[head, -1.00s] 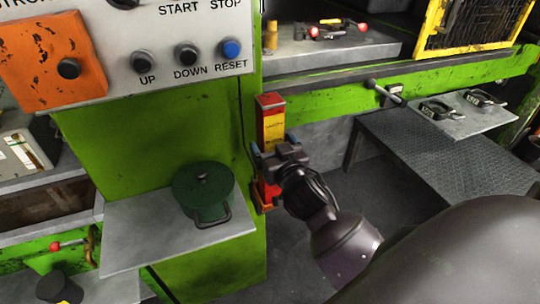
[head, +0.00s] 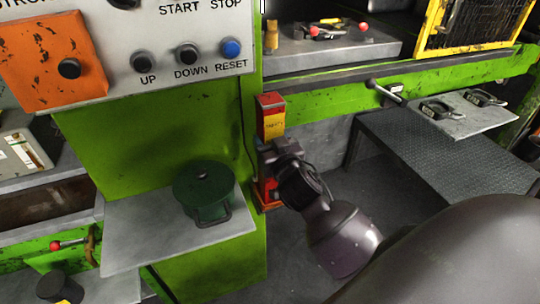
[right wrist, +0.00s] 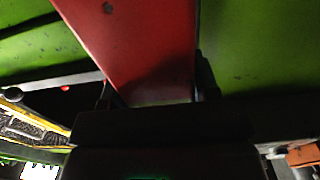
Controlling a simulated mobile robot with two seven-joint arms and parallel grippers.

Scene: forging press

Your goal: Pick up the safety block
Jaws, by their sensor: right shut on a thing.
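The safety block (head: 270,117) is a tall red upright block with a yellow label, beside the green press column in the head view. Its lower red end shows near a small orange-red bracket (head: 268,207). My right gripper (head: 273,151) is shut on the block around its middle and hides that part. In the right wrist view the red block (right wrist: 145,45) rises up from between the dark fingers. I cannot tell whether its bottom rests on the bracket. My left gripper is not in view.
A green lidded pot (head: 204,192) stands on a grey shelf (head: 125,240) to the left. The control panel (head: 170,35) hangs above it. A dark textured platform (head: 440,150) and a small shelf with two black handles (head: 465,118) lie to the right.

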